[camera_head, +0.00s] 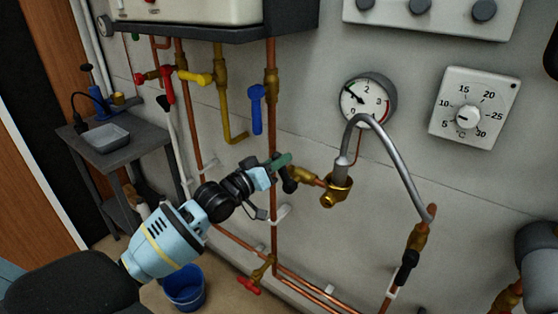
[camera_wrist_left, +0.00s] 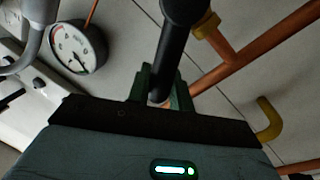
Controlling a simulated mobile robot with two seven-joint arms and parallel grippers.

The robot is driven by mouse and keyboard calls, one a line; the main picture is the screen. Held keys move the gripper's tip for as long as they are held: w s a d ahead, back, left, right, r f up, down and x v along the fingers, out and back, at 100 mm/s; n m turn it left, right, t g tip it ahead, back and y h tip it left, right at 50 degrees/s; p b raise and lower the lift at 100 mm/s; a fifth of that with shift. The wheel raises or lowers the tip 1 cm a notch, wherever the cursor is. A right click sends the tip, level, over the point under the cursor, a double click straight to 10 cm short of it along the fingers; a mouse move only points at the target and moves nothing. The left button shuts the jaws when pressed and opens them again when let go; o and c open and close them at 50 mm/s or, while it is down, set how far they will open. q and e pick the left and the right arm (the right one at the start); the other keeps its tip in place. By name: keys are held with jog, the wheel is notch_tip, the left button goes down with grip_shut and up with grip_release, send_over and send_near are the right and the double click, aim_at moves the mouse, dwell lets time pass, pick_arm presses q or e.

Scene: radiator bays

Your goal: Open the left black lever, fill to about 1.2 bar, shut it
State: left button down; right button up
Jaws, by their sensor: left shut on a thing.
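My left gripper (camera_head: 281,162) reaches in from the lower left; its green fingers (camera_wrist_left: 162,90) are shut on the left black lever (camera_head: 289,185). That lever shows as a thick black handle (camera_wrist_left: 177,45) in the left wrist view. It sits beside a brass valve (camera_head: 303,175) on the short pipe branch; the fingers partly hide it, so its exact angle is unclear. The round pressure gauge (camera_head: 368,99) is unobstructed; its needle points up-left, seemingly near 1. The gauge also shows in the left wrist view (camera_wrist_left: 76,48). My right gripper is not in view.
A grey braided hose (camera_head: 398,165) arches from the brass fitting to the right pipe, which has another black lever (camera_head: 407,266). A blue bucket (camera_head: 184,288) stands on the floor below my arm.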

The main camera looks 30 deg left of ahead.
pick_arm(q)
jog(key=shift+f, duration=0.1)
jog(key=c, duration=1.3)
grip_release()
jog(key=v, duration=0.7)
jog(key=shift+s+a, duration=0.15)
jog(key=shift+s, duration=0.25)
